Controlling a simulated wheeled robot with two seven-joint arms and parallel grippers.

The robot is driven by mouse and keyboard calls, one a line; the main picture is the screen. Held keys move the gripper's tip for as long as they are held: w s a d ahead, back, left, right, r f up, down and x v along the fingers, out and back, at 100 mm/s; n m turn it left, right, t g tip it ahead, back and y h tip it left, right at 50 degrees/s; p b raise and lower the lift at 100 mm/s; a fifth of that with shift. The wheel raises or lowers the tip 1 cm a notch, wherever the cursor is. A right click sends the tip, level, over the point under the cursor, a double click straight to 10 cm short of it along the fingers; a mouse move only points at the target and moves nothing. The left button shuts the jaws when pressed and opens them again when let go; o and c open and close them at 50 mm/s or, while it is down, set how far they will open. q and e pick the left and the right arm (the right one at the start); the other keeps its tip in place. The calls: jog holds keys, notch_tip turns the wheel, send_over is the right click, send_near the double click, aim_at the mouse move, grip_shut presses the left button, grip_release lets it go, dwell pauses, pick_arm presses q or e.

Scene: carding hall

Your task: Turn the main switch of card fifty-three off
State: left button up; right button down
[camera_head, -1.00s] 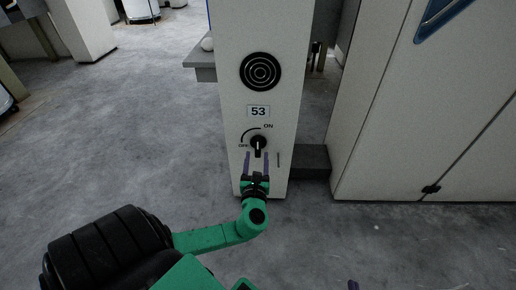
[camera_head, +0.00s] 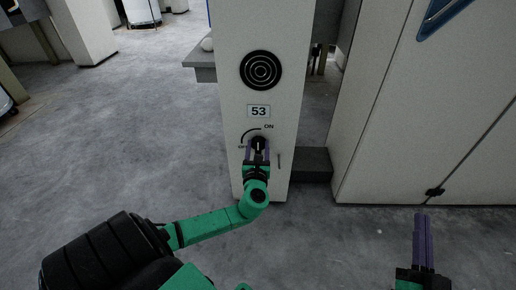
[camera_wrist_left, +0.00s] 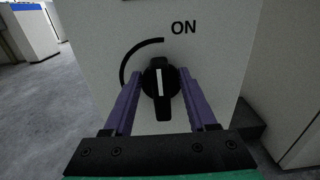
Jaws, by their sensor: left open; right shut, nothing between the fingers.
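The main switch (camera_head: 258,142) is a black rotary knob on the white post under the plate marked 53 (camera_head: 258,111). ON and OFF are printed beside a curved arrow above it. In the left wrist view the knob (camera_wrist_left: 160,88) has a white line that stands upright, and its handle is close to vertical. My left gripper (camera_head: 257,151) is open, with one purple finger on each side of the knob; I cannot tell whether they touch it. My right gripper (camera_head: 423,216) is shut and empty, low at the right, away from the post.
A round black grille (camera_head: 260,70) sits above the number plate. A large white cabinet (camera_head: 400,130) stands to the right, with a dark block (camera_head: 313,164) between it and the post. A grey ledge (camera_head: 203,62) juts out at the post's left. Grey floor (camera_head: 130,130) is open to the left.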

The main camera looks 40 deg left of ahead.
pick_arm(q)
grip_shut()
